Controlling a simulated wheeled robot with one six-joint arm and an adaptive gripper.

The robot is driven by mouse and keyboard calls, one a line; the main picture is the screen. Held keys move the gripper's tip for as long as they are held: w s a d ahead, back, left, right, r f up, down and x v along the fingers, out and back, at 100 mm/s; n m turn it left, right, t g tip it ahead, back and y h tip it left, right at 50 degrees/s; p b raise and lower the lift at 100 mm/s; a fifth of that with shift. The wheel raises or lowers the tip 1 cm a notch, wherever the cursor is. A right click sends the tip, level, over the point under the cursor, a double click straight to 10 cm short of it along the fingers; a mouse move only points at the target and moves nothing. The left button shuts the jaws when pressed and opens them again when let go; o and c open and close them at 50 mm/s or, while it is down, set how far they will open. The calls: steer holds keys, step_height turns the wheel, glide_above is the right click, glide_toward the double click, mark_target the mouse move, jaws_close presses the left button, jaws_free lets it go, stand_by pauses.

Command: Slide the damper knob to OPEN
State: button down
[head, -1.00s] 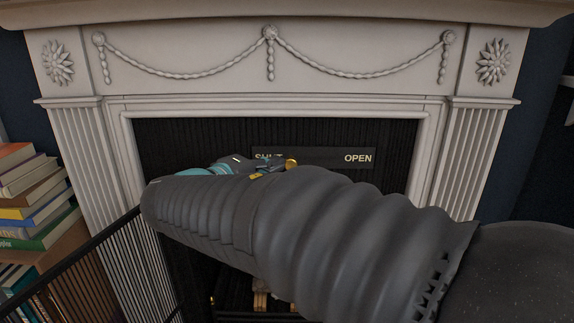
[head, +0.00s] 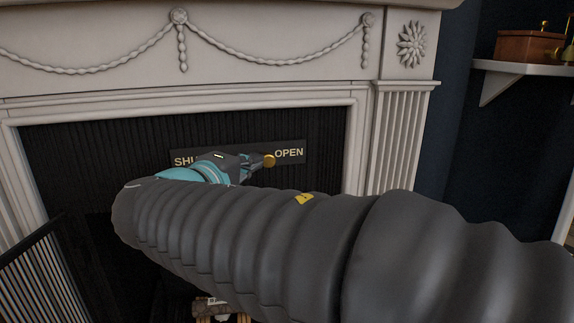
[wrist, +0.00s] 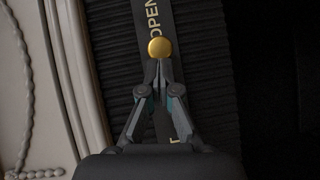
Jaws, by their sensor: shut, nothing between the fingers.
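The round brass damper knob (head: 269,161) sits on a dark plate (head: 297,163) in the upper fireplace opening, just left of the word OPEN. SHUT at the plate's left end is partly hidden by my wrist. In the head view my gripper (head: 258,161) is small and points right along the plate.
A pale carved mantel (head: 270,65) surrounds the dark fireplace. A black slatted fire screen (head: 45,275) stands at lower left. Logs (head: 215,308) lie below my arm. A wall shelf (head: 520,68) holds a wooden box (head: 530,46) at upper right.

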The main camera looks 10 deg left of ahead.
steer(key=shift+w+d, duration=0.1)
steer(key=s+a+r, duration=0.1)
steer(key=s+a, duration=0.4)
steer(key=s, duration=0.7)
steer(key=shift+s+r, duration=0.15)
steer(key=shift+r, duration=0.2)
